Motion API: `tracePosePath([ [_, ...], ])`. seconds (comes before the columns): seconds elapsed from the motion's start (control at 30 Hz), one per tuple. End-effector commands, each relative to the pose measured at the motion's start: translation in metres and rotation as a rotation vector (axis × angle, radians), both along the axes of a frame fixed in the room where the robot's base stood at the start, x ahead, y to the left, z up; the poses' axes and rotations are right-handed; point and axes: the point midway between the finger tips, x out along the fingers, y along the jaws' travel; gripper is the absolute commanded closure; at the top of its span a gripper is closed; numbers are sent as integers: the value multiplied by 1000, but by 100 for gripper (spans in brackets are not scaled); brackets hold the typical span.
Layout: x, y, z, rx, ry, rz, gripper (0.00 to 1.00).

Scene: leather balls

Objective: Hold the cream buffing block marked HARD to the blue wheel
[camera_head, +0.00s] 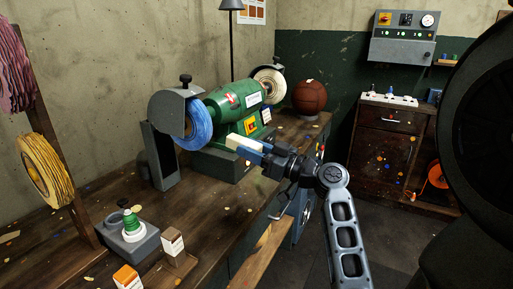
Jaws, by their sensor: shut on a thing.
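The blue wheel (198,124) sits on the left end of the green buffing machine (236,103), under a grey hood. My gripper (256,149) is shut on a cream block (243,142) in front of the machine. The block's left end points toward the blue wheel, with a small gap between them in the picture. Any marking on the block is too small to read. My gripper covers the block's right end.
A cream wheel (268,86) is on the machine's right end. A brown leather ball (309,96) sits behind it on the bench. The bench between is mostly clear.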

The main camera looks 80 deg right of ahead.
Motion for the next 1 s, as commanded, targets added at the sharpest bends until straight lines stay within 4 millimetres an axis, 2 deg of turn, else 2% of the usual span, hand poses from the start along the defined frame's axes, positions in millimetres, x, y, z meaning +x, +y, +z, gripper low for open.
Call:
tracePosePath([
  [0.3,33,-8,9,1,-1,2,86],
  [0.5,45,-10,9,0,0,2,86],
  [1.0,48,-12,8,0,0,1,86],
])
